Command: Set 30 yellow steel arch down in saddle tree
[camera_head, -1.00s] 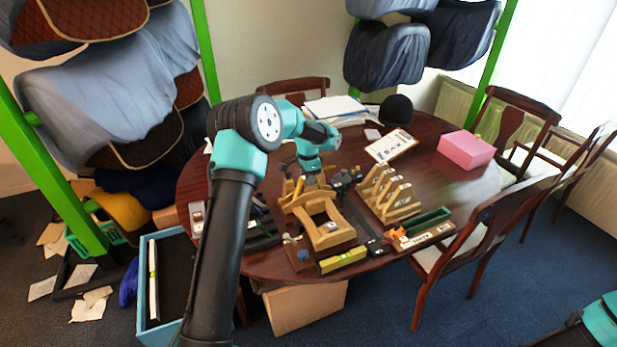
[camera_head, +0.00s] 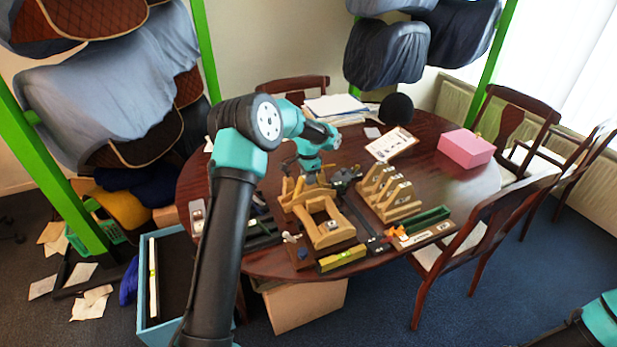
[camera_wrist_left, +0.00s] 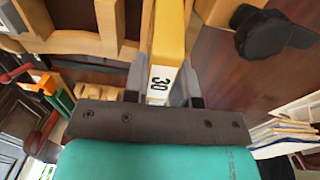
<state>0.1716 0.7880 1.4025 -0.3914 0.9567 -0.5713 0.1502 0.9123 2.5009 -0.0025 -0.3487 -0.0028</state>
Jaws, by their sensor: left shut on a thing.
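The yellow steel arch (camera_wrist_left: 170,32) with a white "30" label runs up from between my left gripper's jaws (camera_wrist_left: 164,92) in the left wrist view. The jaws are shut on its labelled end. In the head view my left gripper (camera_head: 309,181) is low over the back of the wooden saddle tree (camera_head: 326,238). A bit of yellow shows beside the jaws there, but I cannot tell whether the arch touches the tree.
A wooden slotted rack (camera_head: 388,196) stands right of the tree. A black clamp knob (camera_wrist_left: 262,35) is close to the jaws. A yellow level (camera_head: 342,258) and green tray (camera_head: 428,220) lie in front. A pink box (camera_head: 466,149) stands at the right.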

